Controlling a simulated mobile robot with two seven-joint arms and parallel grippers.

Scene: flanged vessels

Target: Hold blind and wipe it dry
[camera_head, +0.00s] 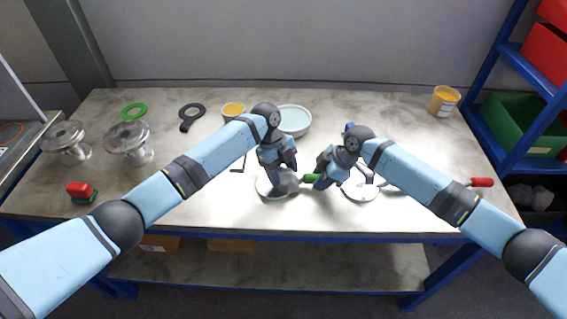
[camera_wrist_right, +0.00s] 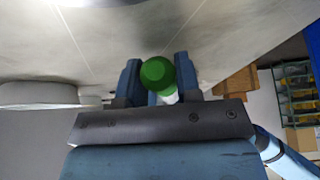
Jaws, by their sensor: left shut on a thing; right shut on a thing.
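A pale round disc, apparently the blind (camera_head: 265,190), is at the front middle of the table. My left gripper (camera_head: 286,184) is over it, shut on its right part; the arm hides much of the disc and the exact grip. My right gripper (camera_head: 318,179) is shut on a green-ended tool (camera_head: 311,178), just right of the left gripper. In the right wrist view the tool's round green end (camera_wrist_right: 157,73) sits between the fingers, with a white part below it. Whether the tool touches the blind cannot be told.
A second pale disc (camera_head: 360,191) lies under my right arm. Behind stand a bowl (camera_head: 295,121) and a yellow-filled tub (camera_head: 233,110). Two flanged vessels (camera_head: 127,139) (camera_head: 66,139) and a red-and-green block (camera_head: 81,191) are left. A red-handled tool (camera_head: 481,182) lies right.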

